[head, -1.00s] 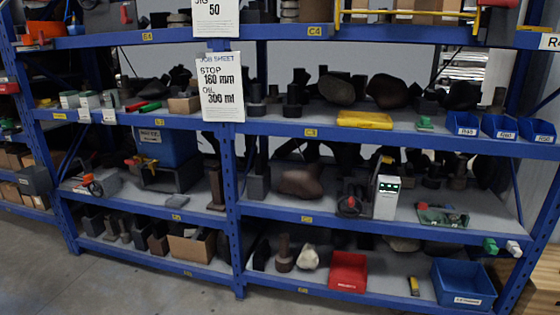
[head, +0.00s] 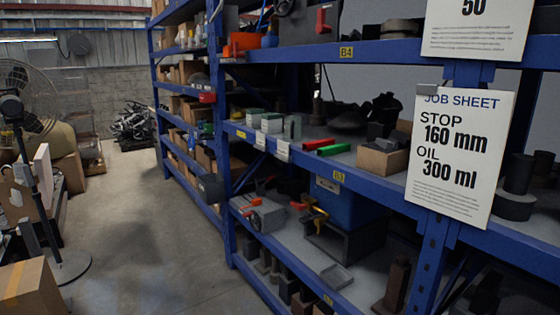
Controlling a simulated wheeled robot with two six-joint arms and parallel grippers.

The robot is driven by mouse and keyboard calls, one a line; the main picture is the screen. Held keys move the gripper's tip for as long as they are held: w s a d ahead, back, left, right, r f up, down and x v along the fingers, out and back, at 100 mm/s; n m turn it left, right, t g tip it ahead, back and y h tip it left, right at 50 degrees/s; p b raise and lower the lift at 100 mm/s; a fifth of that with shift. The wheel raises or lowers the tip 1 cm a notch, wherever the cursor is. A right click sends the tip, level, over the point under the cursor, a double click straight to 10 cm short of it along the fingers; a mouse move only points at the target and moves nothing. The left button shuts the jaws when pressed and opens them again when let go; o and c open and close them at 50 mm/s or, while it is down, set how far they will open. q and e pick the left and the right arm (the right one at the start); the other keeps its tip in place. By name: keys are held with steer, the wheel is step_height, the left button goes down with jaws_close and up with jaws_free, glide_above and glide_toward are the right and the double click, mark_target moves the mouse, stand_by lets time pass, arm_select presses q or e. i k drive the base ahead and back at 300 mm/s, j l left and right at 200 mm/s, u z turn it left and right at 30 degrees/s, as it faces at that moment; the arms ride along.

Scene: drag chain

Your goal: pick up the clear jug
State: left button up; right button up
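I cannot make out a clear jug in the head view. Small bottles (head: 190,39) stand on an upper shelf of the far rack, too small to tell what they are. A job sheet (head: 460,155) hangs on the near blue rack (head: 432,262) and reads "STOP 160 mm, OIL 300 ml". Neither of my grippers is in view.
The near rack's shelves hold a blue bin (head: 345,205), an open box (head: 383,160), red and green handles and dark metal parts. A fan (head: 22,95) and a cardboard box (head: 32,290) stand at the left. The grey floor aisle (head: 150,220) between is clear.

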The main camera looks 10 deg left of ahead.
mark_target(293, 124)
steer(key=i+j+u, duration=0.1)
steer(key=i+j, duration=0.2)
steer(key=i, duration=0.2)
steer(key=i+j+u, duration=0.1)
steer(key=i+j, duration=0.2)
steer(key=i, duration=0.2)
steer(key=i+j+u, duration=0.1)
steer(key=i+j, duration=0.15)
steer(key=i, duration=0.3)
